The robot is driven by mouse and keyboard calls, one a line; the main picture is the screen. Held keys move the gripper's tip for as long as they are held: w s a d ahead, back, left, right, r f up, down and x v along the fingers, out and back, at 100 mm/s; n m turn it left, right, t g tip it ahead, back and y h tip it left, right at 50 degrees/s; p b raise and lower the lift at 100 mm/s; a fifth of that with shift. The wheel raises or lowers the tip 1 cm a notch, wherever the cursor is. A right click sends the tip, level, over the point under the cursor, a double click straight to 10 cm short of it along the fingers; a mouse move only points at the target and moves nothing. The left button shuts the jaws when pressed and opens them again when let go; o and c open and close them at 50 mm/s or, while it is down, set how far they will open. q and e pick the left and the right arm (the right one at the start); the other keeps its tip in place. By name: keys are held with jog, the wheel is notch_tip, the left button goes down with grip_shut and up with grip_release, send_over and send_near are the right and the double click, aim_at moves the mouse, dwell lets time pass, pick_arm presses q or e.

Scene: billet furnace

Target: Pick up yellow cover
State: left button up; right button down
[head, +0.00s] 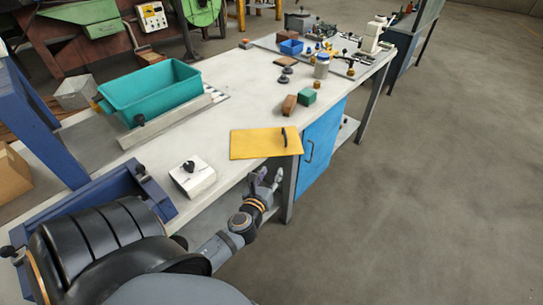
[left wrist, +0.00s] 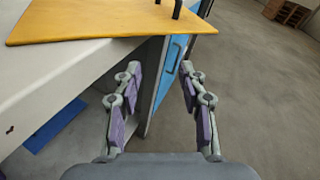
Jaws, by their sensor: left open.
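The yellow cover (head: 262,144) is a flat panel lying on the near edge of the white bench top, with a small dark handle (head: 285,137) near its right end. In the left wrist view the yellow cover (left wrist: 110,18) fills the top left and overhangs the bench edge at its right. The lower part of its dark handle (left wrist: 177,9) shows at the top edge. My left gripper (head: 265,181) is beside the bench front, below the cover. Its fingers (left wrist: 160,68) are apart, with nothing between them. My right gripper is not in view.
The white bench (head: 240,90) carries a teal bin (head: 155,92), a white box with a dark knob (head: 192,177), brown and green blocks (head: 307,97) and several small parts. A blue cabinet door (head: 320,140) stands under the bench. The floor (head: 420,190) to the right is clear.

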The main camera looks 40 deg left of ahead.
aim_at(284, 149)
pick_arm(q)
jog(key=w+r, duration=0.1)
jog(key=w+r+m+t, duration=0.1)
jog(key=w+r, duration=0.1)
jog(key=w+r+m+p, duration=0.1)
jog(key=w+r, duration=0.1)
jog(key=shift+w+a, duration=0.1)
jog(key=shift+a, duration=0.2)
jog(key=shift+w+f, duration=0.1)
jog(key=shift+w, duration=0.15)
jog(key=shift+w+a, duration=0.15)
jog(key=shift+w, duration=0.15)
jog(key=x, duration=0.4)
jog(key=shift+p, duration=0.35)
jog(key=shift+w, duration=0.3)
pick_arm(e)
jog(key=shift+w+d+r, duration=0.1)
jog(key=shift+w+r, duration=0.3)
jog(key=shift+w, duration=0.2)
